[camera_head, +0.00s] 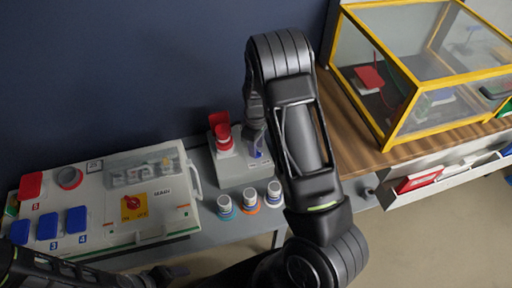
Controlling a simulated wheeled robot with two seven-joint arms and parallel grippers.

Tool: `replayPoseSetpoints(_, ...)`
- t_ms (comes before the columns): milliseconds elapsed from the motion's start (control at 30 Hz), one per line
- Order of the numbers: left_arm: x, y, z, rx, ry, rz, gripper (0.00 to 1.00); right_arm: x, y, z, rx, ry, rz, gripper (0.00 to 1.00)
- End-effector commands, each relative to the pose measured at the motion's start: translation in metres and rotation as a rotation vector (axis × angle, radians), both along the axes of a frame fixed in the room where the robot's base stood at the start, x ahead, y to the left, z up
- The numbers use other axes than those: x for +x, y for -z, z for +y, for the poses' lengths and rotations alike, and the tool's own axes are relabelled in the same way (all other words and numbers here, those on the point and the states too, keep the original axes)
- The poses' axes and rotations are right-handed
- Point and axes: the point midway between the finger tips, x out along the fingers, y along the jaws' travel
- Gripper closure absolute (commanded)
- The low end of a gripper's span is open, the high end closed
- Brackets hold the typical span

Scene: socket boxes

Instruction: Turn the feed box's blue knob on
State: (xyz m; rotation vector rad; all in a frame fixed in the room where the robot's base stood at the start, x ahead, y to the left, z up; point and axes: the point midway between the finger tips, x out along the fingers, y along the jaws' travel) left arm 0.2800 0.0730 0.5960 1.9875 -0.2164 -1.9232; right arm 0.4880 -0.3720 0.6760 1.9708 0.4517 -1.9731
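The feed box (229,176) is a small light grey box against the dark blue wall, on the grey bench. A red plug-like part (222,134) stands up on its left side. The blue knob (257,153) is on its right side, mostly hidden by my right gripper (256,140), which points down at it. I cannot tell whether the fingers touch the knob or how far apart they are. My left gripper (168,274) is low at the bottom edge, away from the feed box; its fingers are too dark and small to read.
A large panel box (112,222) with red and blue covers and a red-on-yellow switch (132,204) stands left of the feed box. Several small capped containers (249,198) stand in front. A yellow-framed clear case (395,95) sits on the wooden table (350,150) at right.

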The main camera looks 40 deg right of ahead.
Motion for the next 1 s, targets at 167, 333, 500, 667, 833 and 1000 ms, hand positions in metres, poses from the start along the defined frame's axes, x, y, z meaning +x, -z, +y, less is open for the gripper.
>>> replayPoseSetpoints(167, 0.0, -0.0005, 0.0, 0.0, 0.0, 0.0, 0.23, 0.0003, 0.0114, 0.0, 0.0, 0.0, -0.001, 0.67)
replayPoseSetpoints(333, 0.0, -0.0004, 0.0001, 0.0, 0.0, 0.0, 0.23, 0.0004, 0.0119, 0.0001, 0.0, 0.0, -0.001, 0.67)
replayPoseSetpoints(500, 0.0, -0.0004, 0.0, 0.0, 0.0, 0.0, 0.23, 0.0003, 0.0118, 0.0, 0.0, 0.0, -0.001, 0.75)
replayPoseSetpoints(667, 0.0, -0.0004, 0.0001, 0.0, 0.0, 0.0, 0.23, 0.0002, 0.0117, 0.0, 0.0, 0.0, -0.001, 0.89)
replayPoseSetpoints(833, 0.0, -0.0004, 0.0, 0.0, 0.0, 0.0, 0.23, 0.0002, 0.0117, 0.0, 0.0, 0.0, -0.001, 1.0)
replayPoseSetpoints(1000, 0.0, -0.0004, 0.0, 0.0, 0.0, 0.0, 0.23, 0.0001, 0.0116, 0.0, 0.0, 0.0, -0.001, 1.0)
